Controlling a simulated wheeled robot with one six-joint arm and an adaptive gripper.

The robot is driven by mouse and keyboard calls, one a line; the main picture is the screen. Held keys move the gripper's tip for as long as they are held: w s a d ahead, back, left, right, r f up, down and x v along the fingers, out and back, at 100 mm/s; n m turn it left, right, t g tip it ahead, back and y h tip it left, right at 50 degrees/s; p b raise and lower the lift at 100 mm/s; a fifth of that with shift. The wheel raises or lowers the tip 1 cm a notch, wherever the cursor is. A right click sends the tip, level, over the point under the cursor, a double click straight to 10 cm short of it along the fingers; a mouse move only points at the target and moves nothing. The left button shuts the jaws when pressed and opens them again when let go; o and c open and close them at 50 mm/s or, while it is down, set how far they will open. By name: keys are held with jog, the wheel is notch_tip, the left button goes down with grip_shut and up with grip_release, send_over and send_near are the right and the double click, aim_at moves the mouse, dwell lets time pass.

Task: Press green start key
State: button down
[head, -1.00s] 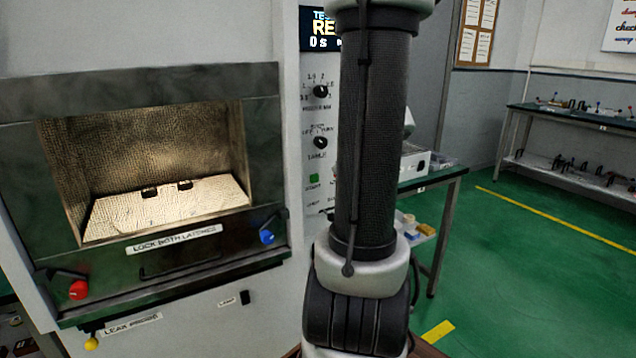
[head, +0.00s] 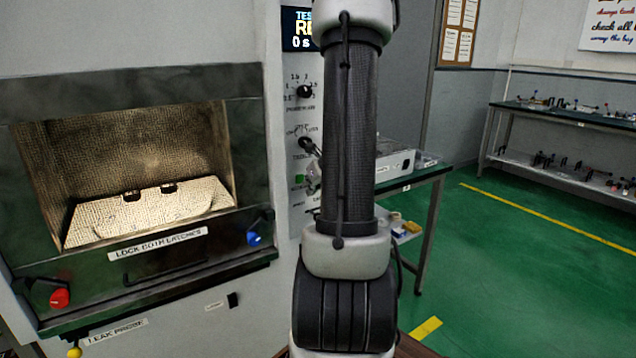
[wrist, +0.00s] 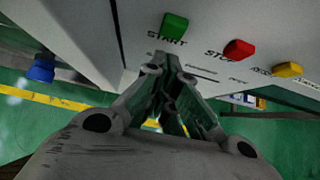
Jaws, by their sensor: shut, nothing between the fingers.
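The green start key (wrist: 174,26) sits on the pale panel above the word START in the wrist view. In the head view the start key (head: 299,179) is a small green square low on the control panel, left of my arm. My gripper (wrist: 170,68) is shut and empty. Its fingertips are close to the panel, just below the START label in the wrist picture, and apart from the key as far as I can see. In the head view my gripper (head: 313,168) shows only in part beside the key, mostly behind my arm.
A red stop key (wrist: 238,49) and a yellow key (wrist: 288,70) stand right of the start key. Two dark knobs (head: 305,91) sit higher on the panel. The lit chamber (head: 140,180) is at left, with blue (head: 254,238) and red (head: 60,298) latch knobs.

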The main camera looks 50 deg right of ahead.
aim_at(300, 179)
jog(key=shift+w+d, duration=0.25)
jog(key=shift+w, duration=1)
